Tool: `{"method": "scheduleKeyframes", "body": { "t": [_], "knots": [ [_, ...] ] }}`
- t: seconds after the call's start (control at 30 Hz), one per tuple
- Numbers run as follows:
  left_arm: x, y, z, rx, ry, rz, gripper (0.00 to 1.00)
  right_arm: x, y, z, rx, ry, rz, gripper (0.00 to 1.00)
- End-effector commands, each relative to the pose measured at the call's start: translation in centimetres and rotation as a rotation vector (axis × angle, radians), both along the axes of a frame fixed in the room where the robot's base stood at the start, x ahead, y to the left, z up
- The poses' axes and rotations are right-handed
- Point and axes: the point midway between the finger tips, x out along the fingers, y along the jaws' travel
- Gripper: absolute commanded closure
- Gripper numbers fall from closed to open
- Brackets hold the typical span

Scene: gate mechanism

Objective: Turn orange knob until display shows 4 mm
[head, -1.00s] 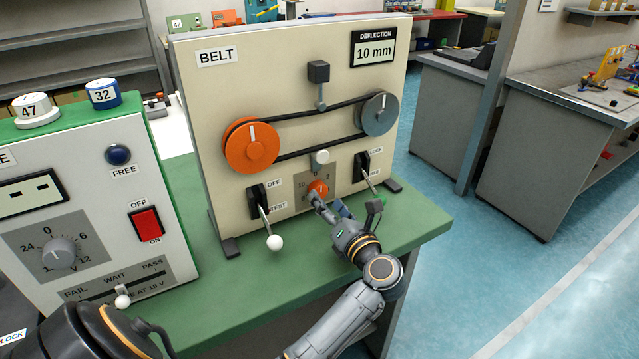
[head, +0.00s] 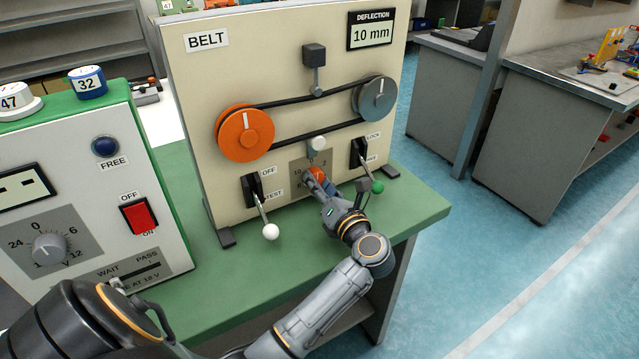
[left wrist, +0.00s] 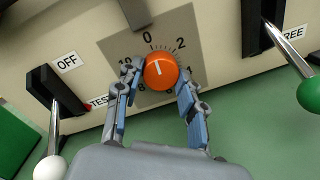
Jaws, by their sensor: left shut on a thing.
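The orange knob (head: 316,174) sits low on the front of the beige BELT panel (head: 190,110), on a grey numbered dial plate. The deflection display (head: 371,35) at the panel's top right reads 10 mm. My left gripper (head: 319,181) is at the knob, its fingers partly hiding it. In the left wrist view, the orange knob (left wrist: 160,71) lies between the two fingertips of my left gripper (left wrist: 158,86), one on each side. The knob's white mark points up, roughly toward the 0. My right gripper is not in view.
A white-balled lever (head: 270,231) juts out left of the knob. A green-balled lever (head: 377,187) stands close right of my gripper. An orange pulley (head: 240,140) and a grey pulley (head: 375,98) carry a belt above. Another panel (head: 90,150) stands at left.

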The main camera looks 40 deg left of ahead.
Motion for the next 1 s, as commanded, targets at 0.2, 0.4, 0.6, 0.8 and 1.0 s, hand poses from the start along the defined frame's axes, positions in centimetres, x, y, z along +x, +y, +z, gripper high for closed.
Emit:
{"method": "scheduleKeyframes", "body": {
  "t": [0.2, 0.4, 0.6, 0.8, 1.0],
  "knots": [
    [0.0, 0.0, 0.3, 0.018, 0.049, 0.002, 0.92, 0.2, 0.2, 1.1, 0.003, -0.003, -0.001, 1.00],
    [0.0, 0.0, 0.5, 0.064, 0.163, 0.002, 0.92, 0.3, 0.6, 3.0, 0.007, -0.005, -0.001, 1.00],
    [0.0, 0.0, 0.6, 0.123, 0.305, 0.001, 0.92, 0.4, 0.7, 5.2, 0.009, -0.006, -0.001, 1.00],
    [0.0, 0.0, 0.6, 0.176, 0.430, 0.000, 0.92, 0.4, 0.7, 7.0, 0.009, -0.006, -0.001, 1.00],
    [0.0, 0.0, 0.5, 0.215, 0.518, 0.001, 0.92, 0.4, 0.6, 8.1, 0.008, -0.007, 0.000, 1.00]
  ]
}}
